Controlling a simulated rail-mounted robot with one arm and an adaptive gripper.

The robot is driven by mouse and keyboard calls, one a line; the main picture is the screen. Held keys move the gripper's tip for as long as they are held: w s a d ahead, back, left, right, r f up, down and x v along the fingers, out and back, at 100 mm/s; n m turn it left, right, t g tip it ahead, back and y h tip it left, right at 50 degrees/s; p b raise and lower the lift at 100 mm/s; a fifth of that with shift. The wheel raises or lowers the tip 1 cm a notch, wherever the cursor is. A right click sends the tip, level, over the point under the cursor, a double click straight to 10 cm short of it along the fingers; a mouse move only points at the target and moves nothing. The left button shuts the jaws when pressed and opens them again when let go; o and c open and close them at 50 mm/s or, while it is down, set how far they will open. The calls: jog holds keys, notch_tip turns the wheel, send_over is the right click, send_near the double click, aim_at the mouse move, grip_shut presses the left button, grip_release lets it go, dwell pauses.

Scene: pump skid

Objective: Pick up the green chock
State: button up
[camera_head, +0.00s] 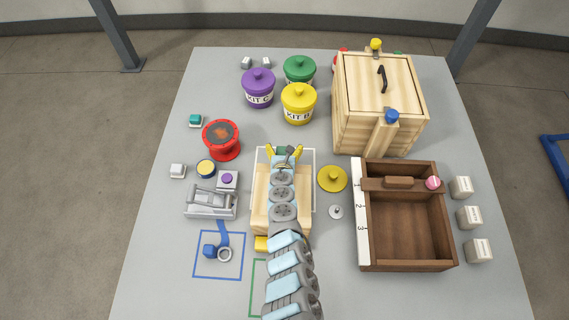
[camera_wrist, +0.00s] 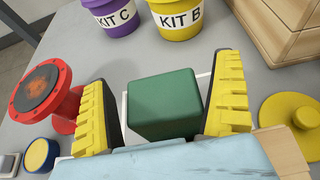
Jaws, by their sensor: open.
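The green chock (camera_wrist: 165,104) is a dark green block with rounded edges. In the wrist view it sits between the two yellow ribbed fingers of my gripper (camera_wrist: 163,78), with a gap on each side. My gripper is open and empty. Only a little of the green chock (camera_head: 282,150) shows there between the fingers; my arm hides the rest. I cannot tell what the chock rests on.
Purple (camera_head: 258,88), yellow (camera_head: 298,104) and green (camera_head: 299,70) lidded kit pots stand behind. A red flanged spool (camera_head: 221,140) is to the left. A tall wooden box (camera_head: 372,110) and a brown open tray (camera_head: 365,262) are to the right, with a yellow lid (camera_head: 332,179) nearer.

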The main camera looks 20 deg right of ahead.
jog(key=shift+w+d+f, duration=0.15)
jog(key=shift+w, duration=0.1)
jog(key=c, duration=1.3)
jog(key=shift+c, duration=0.2)
